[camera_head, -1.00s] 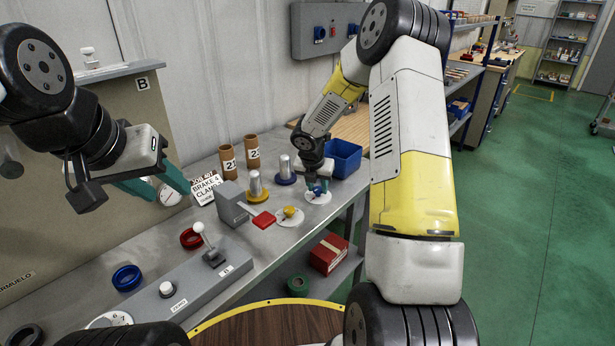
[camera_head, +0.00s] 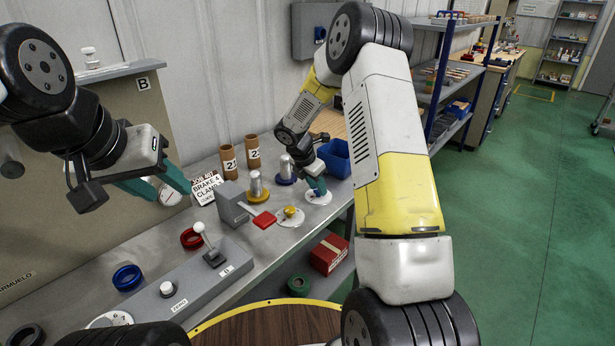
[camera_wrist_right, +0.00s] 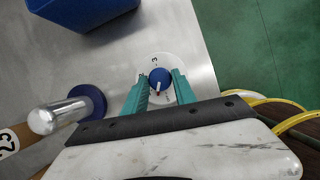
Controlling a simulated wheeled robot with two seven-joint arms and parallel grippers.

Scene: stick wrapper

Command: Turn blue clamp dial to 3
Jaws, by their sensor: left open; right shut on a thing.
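The blue clamp dial (camera_wrist_right: 160,77) is a round blue knob with a red and white pointer mark, on a white numbered disc (camera_wrist_right: 150,63). In the right wrist view the mark lies toward the bottom of the picture, and a 3 shows on the disc's upper part. My right gripper (camera_head: 318,188) is shut on the dial, one teal finger on each side. In the head view the fingers mostly hide the knob above its white disc (camera_head: 318,198).
A yellow dial (camera_head: 290,213) and a grey block with a red lever (camera_head: 263,219) are left of the blue dial. A metal post on a blue base (camera_head: 286,177) and a blue bin (camera_head: 335,158) stand behind. The bench edge is close on the right.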

